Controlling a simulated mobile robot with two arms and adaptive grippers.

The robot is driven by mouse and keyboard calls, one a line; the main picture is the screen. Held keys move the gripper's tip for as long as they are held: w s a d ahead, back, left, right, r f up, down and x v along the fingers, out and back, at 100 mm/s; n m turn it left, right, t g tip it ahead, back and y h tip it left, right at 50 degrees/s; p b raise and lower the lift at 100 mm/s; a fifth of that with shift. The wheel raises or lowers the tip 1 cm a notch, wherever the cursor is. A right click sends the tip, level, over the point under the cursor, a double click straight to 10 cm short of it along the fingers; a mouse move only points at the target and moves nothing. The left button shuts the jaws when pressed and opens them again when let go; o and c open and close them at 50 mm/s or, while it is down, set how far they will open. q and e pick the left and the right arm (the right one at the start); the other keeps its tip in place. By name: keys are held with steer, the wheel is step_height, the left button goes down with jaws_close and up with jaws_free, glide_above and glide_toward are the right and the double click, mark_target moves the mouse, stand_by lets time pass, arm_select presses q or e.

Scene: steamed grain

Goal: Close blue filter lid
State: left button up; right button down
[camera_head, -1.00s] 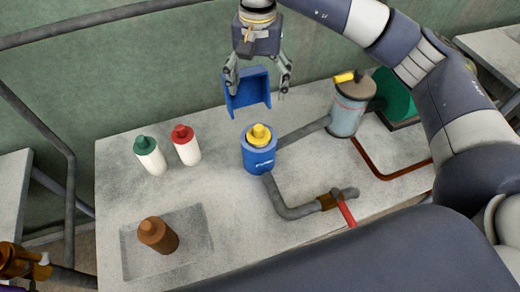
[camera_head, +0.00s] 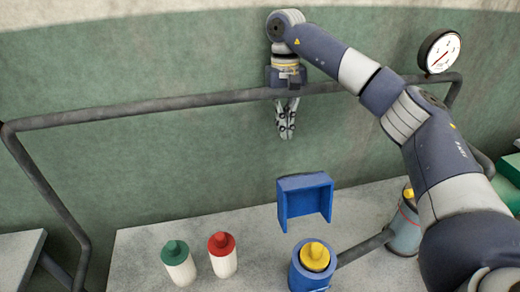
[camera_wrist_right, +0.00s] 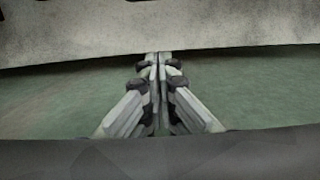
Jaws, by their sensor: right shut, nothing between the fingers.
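The blue filter (camera_head: 309,278) stands on the table, with a yellow knobbed piece (camera_head: 316,254) in its top. The blue lid (camera_head: 303,182) stands raised behind it, upright and open. My right gripper (camera_head: 286,136) is shut and empty, high above and behind the lid, apart from it, in front of the green wall. In the right wrist view the right gripper's fingertips (camera_wrist_right: 159,57) meet with nothing between them. My left gripper is not in view.
A green-capped white bottle (camera_head: 178,264) and a red-capped white bottle (camera_head: 222,256) stand left of the filter. A grey rail (camera_head: 180,101) runs along the wall near my right gripper. A pressure gauge (camera_head: 439,51) is at upper right.

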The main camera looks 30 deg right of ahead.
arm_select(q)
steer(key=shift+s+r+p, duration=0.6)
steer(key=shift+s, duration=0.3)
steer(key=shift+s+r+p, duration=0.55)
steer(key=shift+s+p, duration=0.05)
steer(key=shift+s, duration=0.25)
arm_select(e)
steer(key=s+a+f, duration=0.1)
steer(key=s+f, duration=0.4)
steer(key=f, duration=0.2)
steer(key=shift+s+f, duration=0.15)
steer(key=shift+f, duration=0.15)
